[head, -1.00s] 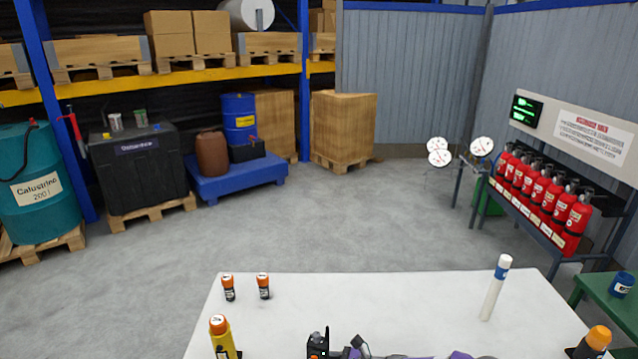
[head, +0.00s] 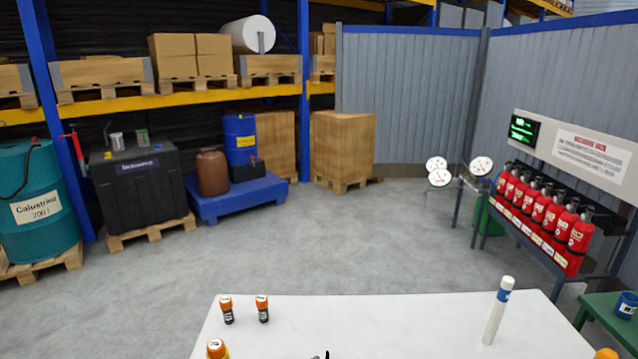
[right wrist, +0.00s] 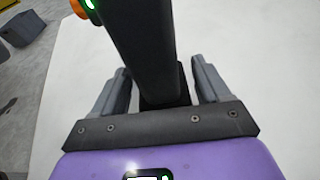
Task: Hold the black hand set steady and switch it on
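The black hand set (head: 320,357) shows only as a sliver at the bottom edge of the head view; its body is cut off. In the right wrist view a long black part (right wrist: 147,45), seemingly the hand set, reaches from the top edge down between the fingers. An orange knob (right wrist: 79,7) and a green glow (right wrist: 90,5) sit beside it at top left. My right gripper (right wrist: 161,68) has its grey fingers apart on either side of the black part, with pale table showing between. It looks open. My left gripper is in neither view.
The white table (head: 390,325) carries two small orange-capped items (head: 227,310) at left and a white tube (head: 497,312) at right. Orange tops show at its near edge. Red extinguishers (head: 545,212) stand on a rack at right. The table's middle is clear.

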